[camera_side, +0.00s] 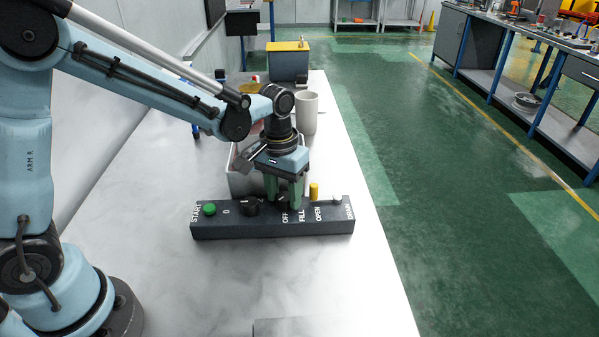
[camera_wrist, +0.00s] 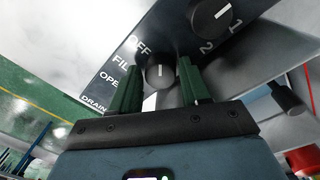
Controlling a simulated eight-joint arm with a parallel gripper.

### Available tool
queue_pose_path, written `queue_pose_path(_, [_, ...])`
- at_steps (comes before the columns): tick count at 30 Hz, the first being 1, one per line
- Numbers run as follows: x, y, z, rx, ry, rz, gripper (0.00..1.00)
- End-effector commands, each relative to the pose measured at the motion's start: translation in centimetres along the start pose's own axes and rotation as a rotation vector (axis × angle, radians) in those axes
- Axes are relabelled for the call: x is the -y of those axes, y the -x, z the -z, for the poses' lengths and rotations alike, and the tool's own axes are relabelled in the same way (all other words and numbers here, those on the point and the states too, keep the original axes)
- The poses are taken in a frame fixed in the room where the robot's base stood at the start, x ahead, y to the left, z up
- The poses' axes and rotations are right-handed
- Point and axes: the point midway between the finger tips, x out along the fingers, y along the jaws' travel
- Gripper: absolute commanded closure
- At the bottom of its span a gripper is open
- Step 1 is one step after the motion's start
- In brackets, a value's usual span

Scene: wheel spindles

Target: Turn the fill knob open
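The dark control box (camera_side: 235,229) lies on the bench in the side view, with the labels OFF, FILL and OPEN near the fill knob. In the wrist view the fill knob (camera_wrist: 160,74) is a round black knob with a short white mark. The mark stands about upright in that picture; I cannot tell exactly which label it faces. My gripper (camera_side: 284,199) points down over the box at the fill knob. In the wrist view its green fingers (camera_wrist: 158,68) stand on either side of the knob, with gaps visible, so it looks open around it.
On the box are a green START button (camera_side: 210,209), a larger black selector knob (camera_side: 250,208), a yellow post (camera_side: 314,192) and a small drain switch (camera_side: 337,200). A light bin (camera_side: 240,184) and a beige cup (camera_side: 307,112) stand behind. The bench front is mostly clear.

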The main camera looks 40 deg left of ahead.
Motion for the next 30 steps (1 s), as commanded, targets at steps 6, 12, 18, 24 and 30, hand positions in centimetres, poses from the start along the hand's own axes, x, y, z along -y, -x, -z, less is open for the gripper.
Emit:
queue_pose_path(6, [0.2,0.0,0.07,-0.002,0.003,0.005,0.38])
queue_pose_path(12, [0.31,0.0,0.11,-0.004,0.021,0.007,0.38])
queue_pose_path(18, [0.31,0.0,0.08,-0.01,0.154,0.007,0.38])
queue_pose_path(24, [0.16,0.0,0.02,-0.019,0.368,0.004,0.38])
queue_pose_path(30, [0.05,-0.01,-0.02,-0.028,0.582,0.003,0.38])
